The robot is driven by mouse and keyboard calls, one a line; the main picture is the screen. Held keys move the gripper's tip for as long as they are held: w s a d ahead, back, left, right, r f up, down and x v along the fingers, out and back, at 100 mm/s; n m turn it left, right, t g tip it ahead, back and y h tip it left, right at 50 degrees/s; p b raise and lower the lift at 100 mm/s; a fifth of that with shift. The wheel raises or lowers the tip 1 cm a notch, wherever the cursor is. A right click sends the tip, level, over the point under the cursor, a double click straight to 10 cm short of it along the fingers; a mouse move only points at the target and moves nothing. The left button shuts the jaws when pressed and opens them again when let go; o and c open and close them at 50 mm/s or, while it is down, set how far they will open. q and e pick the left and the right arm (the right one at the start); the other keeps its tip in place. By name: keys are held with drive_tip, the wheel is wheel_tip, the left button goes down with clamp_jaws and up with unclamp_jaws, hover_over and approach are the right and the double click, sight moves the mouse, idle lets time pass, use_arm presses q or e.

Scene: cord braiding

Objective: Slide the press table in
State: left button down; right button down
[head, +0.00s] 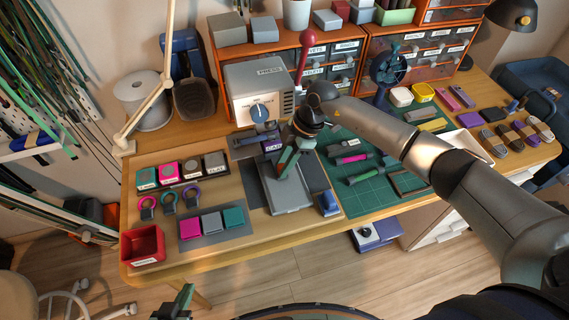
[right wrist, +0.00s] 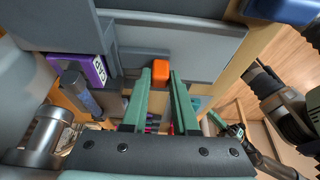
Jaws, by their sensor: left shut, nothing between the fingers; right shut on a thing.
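The press (head: 258,90), a grey box with a dial and a PRESS label, stands at the back of the wooden table. A flat grey plate, which looks like the press table (head: 290,202), lies pulled out in front of it. My right gripper (head: 287,172) reaches down over this plate. My left gripper (head: 180,300) is shut and empty, low in front of the table, partly cut off.
A purple-labelled block (right wrist: 92,70) sits beside my right gripper. Left of the plate lie a tray of coloured squares (head: 212,224) and a red bin (head: 143,244). A blue block (head: 328,203) and a green cutting mat (head: 375,197) are to the right.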

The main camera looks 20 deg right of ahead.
drive_tip(key=c, duration=0.7)
unclamp_jaws()
drive_tip(key=shift+w, duration=0.1)
drive_tip(key=shift+d+r, duration=0.1)
drive_tip(key=shift+r, duration=0.05)
drive_tip(key=v, duration=1.2)
drive_tip(key=shift+d+r, duration=0.1)
drive_tip(key=shift+r, duration=0.05)
